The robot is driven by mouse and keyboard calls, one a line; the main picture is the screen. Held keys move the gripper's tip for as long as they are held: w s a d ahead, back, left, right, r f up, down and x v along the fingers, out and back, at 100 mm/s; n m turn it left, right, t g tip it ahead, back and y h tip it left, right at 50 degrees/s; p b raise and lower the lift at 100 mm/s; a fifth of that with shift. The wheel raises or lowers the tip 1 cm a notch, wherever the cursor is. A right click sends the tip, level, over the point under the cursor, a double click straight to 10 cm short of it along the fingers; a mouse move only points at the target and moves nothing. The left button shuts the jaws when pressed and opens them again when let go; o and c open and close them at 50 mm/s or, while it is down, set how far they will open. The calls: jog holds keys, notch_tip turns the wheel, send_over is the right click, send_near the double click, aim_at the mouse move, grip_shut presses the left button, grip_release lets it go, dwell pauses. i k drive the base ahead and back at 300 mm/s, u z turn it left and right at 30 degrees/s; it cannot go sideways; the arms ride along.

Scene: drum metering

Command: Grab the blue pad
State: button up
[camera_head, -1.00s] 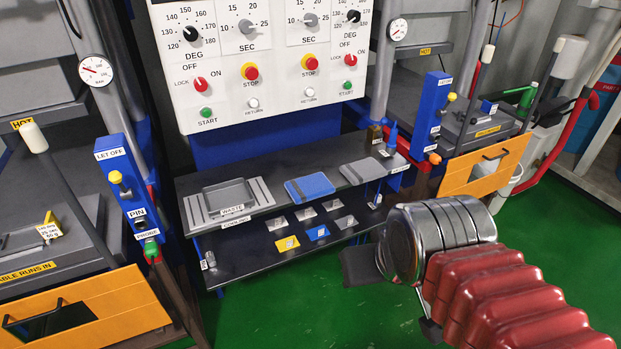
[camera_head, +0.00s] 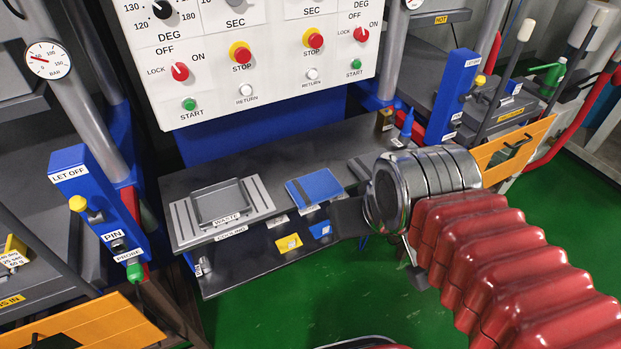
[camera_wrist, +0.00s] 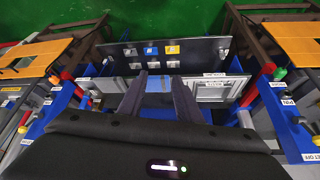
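The blue pad (camera_head: 314,186) lies flat on the upper shelf, between the waste tray and a grey pad, with a dark band near its left side. My gripper (camera_head: 348,217) shows as a dark shape just right of the pad and in front of the shelf edge; its fingers are not distinct there. In the wrist view, my gripper (camera_wrist: 159,80) has two dark fingers spread apart with nothing between them. A blue surface, apparently the blue pad (camera_wrist: 158,86), shows beyond and between the fingers. I see no contact with it.
The grey waste tray (camera_head: 220,205) sits left of the pad. The grey pad (camera_head: 360,168) is partly hidden by my arm. Yellow (camera_head: 289,242) and blue (camera_head: 320,229) cards lie on the lower shelf. The control panel (camera_head: 250,60) stands behind. Presses flank the shelf.

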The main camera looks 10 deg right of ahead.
aim_at(308, 191)
jog(key=u, duration=1.4)
jog(key=i, duration=0.8)
jog(key=u, duration=0.45)
